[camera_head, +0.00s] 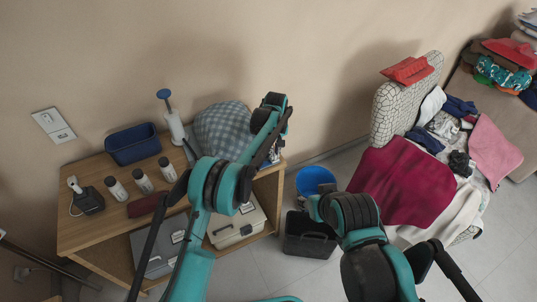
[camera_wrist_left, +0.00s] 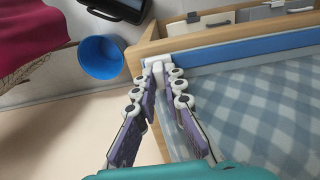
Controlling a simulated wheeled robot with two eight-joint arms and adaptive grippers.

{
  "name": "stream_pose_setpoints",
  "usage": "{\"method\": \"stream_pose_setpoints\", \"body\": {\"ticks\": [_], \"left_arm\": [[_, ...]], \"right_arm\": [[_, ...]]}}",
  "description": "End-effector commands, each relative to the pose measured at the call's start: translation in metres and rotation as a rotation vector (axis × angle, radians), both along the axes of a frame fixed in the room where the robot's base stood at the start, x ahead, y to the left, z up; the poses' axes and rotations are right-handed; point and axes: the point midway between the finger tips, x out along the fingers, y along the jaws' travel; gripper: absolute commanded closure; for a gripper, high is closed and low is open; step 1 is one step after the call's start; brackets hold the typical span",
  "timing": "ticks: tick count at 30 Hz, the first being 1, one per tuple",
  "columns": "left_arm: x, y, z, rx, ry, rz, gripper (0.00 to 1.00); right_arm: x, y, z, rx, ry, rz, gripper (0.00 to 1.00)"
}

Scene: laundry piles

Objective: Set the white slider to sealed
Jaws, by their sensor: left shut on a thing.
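A clear bag (camera_wrist_left: 230,120) with blue-and-white checkered cloth inside lies on the wooden table; it also shows in the head view (camera_head: 222,125). A blue closure strip (camera_wrist_left: 245,48) runs along its edge. The white slider (camera_wrist_left: 157,67) is at the left end of this strip in the wrist view. My left gripper (camera_wrist_left: 158,80) has its fingertips together on the slider. In the head view the left gripper (camera_head: 273,153) is at the right side of the bag, partly hidden by my arm. I cannot see any sealed marking. My right gripper is out of view.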

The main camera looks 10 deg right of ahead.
Motion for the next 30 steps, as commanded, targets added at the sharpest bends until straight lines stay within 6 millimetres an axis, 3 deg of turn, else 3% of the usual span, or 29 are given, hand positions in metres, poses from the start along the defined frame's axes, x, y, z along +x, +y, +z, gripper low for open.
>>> {"method": "stream_pose_setpoints", "body": {"ticks": [9,12,23,30], "left_arm": [[0.001,-0.004,0.001,-0.007,-0.004,-0.002,1.0],[0.001,-0.004,0.001,-0.007,-0.004,-0.002,0.69],[0.001,-0.003,0.004,-0.004,-0.002,-0.001,0.68],[0.001,-0.003,0.043,-0.004,-0.002,-0.002,0.68]], "right_arm": [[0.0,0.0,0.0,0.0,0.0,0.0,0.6],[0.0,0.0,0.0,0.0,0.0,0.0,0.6],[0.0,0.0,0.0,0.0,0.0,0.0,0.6],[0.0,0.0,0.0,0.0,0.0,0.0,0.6]]}}
